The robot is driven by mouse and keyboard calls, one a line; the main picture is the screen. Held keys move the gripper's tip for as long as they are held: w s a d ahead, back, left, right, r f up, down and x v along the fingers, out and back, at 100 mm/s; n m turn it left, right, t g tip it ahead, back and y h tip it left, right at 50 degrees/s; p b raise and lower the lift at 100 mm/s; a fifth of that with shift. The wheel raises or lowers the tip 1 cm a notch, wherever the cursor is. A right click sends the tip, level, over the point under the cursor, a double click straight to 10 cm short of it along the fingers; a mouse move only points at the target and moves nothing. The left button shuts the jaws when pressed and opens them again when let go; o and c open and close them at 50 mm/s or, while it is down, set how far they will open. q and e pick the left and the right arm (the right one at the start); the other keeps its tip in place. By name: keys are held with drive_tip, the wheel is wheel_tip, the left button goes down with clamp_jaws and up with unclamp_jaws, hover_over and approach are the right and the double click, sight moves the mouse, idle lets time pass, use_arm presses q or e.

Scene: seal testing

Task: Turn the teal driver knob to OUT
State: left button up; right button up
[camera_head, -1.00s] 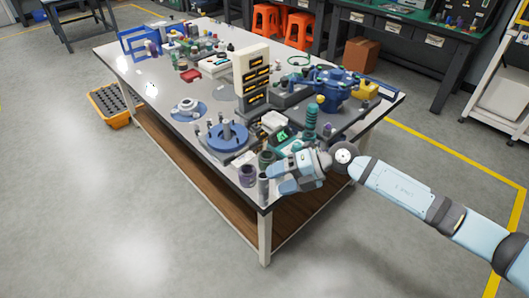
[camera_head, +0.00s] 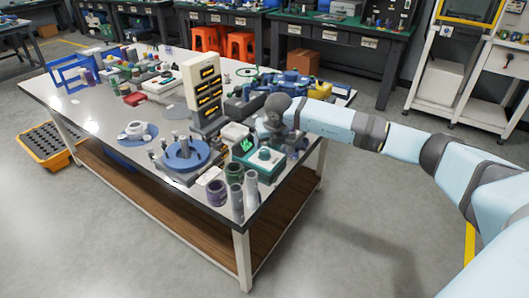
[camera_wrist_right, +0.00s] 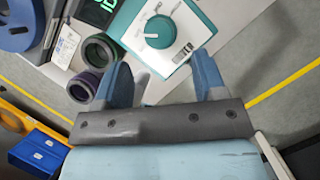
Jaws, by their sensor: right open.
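The teal driver knob (camera_wrist_right: 158,30) sits on a white dial face of a teal box (camera_wrist_right: 205,30) in the right wrist view, its pointer toward the lower left. In the head view the knob (camera_head: 264,154) tops the teal box (camera_head: 268,173) near the table's front right corner. My right gripper (camera_wrist_right: 163,66) is open and empty, its two blue fingers apart, with the knob beyond the gap between the tips. In the head view the right gripper (camera_head: 292,142) is close to the box, partly hidden by the wrist. The dial lettering is too small to read. My left gripper is not in view.
Grey cylinders (camera_head: 236,185) stand at the table corner. A green-lit display (camera_head: 244,146) adjoins the box. A tall cream rack (camera_head: 201,88) and blue round fixture (camera_head: 186,154) stand left.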

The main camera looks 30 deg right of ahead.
sight(265, 151)
drive_tip(key=x, duration=0.4)
drive_tip(key=shift+w+f, duration=0.1)
drive_tip(key=shift+f, duration=0.25)
use_arm(q)
drive_tip(key=shift+b, duration=0.3)
use_arm(e)
drive_tip(key=shift+w+f, duration=0.25)
drive_tip(key=shift+f, duration=0.4)
drive_tip(key=shift+c, duration=0.5)
drive_tip(key=c, duration=0.8)
